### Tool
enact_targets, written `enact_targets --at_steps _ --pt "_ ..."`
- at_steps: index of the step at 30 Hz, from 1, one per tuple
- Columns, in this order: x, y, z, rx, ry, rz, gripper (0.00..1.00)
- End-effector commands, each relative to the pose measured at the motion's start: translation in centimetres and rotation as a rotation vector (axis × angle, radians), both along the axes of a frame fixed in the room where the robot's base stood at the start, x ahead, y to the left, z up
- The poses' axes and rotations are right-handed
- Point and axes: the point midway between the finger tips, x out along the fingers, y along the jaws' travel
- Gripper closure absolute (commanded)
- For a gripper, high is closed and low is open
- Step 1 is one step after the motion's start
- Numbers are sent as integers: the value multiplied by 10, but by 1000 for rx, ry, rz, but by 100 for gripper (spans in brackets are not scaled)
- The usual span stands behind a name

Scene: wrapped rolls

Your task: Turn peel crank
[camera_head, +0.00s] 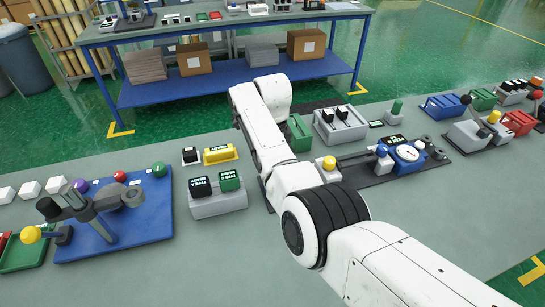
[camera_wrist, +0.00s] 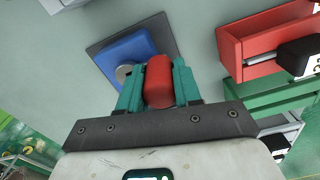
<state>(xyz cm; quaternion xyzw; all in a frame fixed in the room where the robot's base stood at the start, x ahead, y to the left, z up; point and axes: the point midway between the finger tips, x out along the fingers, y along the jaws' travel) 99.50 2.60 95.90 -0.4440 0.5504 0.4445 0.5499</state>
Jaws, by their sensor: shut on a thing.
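In the wrist view, my gripper (camera_wrist: 156,78) has its two teal fingers on either side of a red rounded grip (camera_wrist: 158,82) and is shut on it. This looks like the crank's handle. Beside it is a blue block (camera_wrist: 126,50) with a round grey hub (camera_wrist: 122,73), on a dark plate (camera_wrist: 158,32). The left finger covers part of the hub, and the link between hub and grip is hidden. In the head view my own arm covers the gripper and the crank; only an edge of a dark plate (camera_head: 269,196) shows beside the arm.
In the wrist view a red open-topped box (camera_wrist: 232,48) with a black labelled block (camera_wrist: 298,57) stands close at right, above a green box (camera_wrist: 270,97).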

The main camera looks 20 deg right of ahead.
Motion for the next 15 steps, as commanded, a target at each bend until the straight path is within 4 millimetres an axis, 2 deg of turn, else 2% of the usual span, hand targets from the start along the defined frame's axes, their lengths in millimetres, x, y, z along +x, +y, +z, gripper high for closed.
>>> enact_targets --at_steps 3,4,11,15 --pt "1 0 2 -1 -5 -2 97" --pt "1 0 2 -1 -5 -2 65" --pt "1 0 1 -1 -3 -1 43" --pt "0 0 1 0 -2 0 41"
